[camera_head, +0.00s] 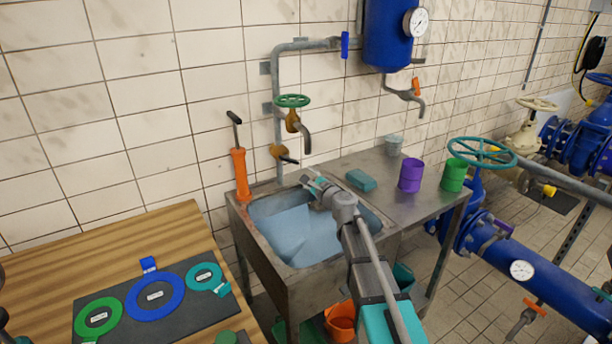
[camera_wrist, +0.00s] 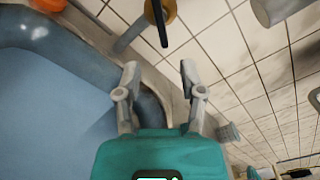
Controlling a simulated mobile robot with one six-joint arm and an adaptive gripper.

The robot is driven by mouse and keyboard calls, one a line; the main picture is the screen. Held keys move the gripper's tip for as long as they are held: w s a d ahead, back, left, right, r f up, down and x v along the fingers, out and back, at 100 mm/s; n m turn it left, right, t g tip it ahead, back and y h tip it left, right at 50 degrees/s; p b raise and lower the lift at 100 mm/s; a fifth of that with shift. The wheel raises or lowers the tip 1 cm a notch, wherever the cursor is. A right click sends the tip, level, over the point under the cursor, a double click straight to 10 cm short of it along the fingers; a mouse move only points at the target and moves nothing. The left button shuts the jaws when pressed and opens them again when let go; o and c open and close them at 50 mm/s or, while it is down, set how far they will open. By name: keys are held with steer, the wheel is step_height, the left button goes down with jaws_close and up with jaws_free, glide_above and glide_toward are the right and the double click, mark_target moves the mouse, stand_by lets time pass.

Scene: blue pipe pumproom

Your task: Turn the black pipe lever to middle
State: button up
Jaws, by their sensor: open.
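The black pipe lever (camera_head: 289,160) sits on a brass valve (camera_head: 278,152) low on the grey wall pipe, behind the sink. In the head view it points right and slightly down. In the wrist view the black lever (camera_wrist: 159,25) shows at the top, in front of the yellowish valve body (camera_wrist: 168,10). My gripper (camera_head: 305,180) is over the back of the sink, just below and to the right of the lever. In the wrist view my gripper (camera_wrist: 159,68) has its two fingers spread with nothing between them. The lever lies beyond the fingertips, apart from them.
A steel sink (camera_head: 263,268) with bluish water is below my arm. An orange hand pump (camera_head: 240,175) stands left of the pipe. A tap with a green wheel (camera_head: 292,101) is above the lever. A teal sponge (camera_head: 361,180) and purple cup (camera_head: 410,175) stand right.

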mark_target(291, 162)
steer(key=shift+s+d+n, duration=0.5)
steer(key=shift+s+n, duration=0.1)
steer(key=shift+n, duration=0.3)
steer(key=x, duration=1.3)
steer(key=shift+w+a, duration=0.3)
jaws_close()
